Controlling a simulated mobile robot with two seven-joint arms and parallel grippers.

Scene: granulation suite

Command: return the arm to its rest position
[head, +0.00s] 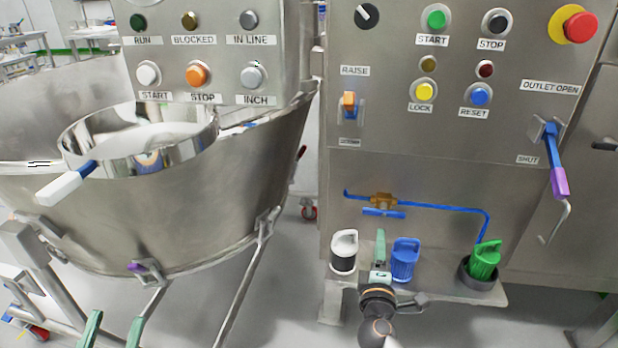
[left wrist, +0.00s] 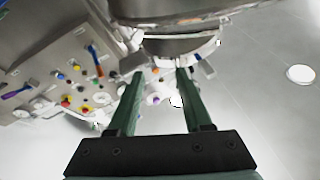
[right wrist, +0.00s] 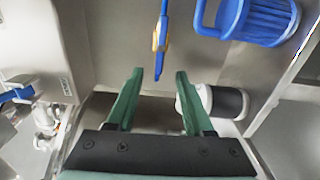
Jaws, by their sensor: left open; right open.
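My left gripper (head: 118,318) is at the bottom left of the head view, below the large steel bowl (head: 185,225). Its green fingers are apart with nothing held between them, as the left wrist view (left wrist: 160,73) also shows. My right gripper (head: 380,255) is over the small shelf, between a white-and-black canister (head: 344,252) and a blue canister (head: 405,259). In the right wrist view its fingers (right wrist: 160,72) are apart and empty. The blue valve handle (right wrist: 161,45) lies beyond their tips.
A blue pipe with a brass valve (head: 383,200) runs above. The panel carries buttons and a blue-and-purple outlet lever (head: 555,160). Open floor lies between bowl and cabinet.

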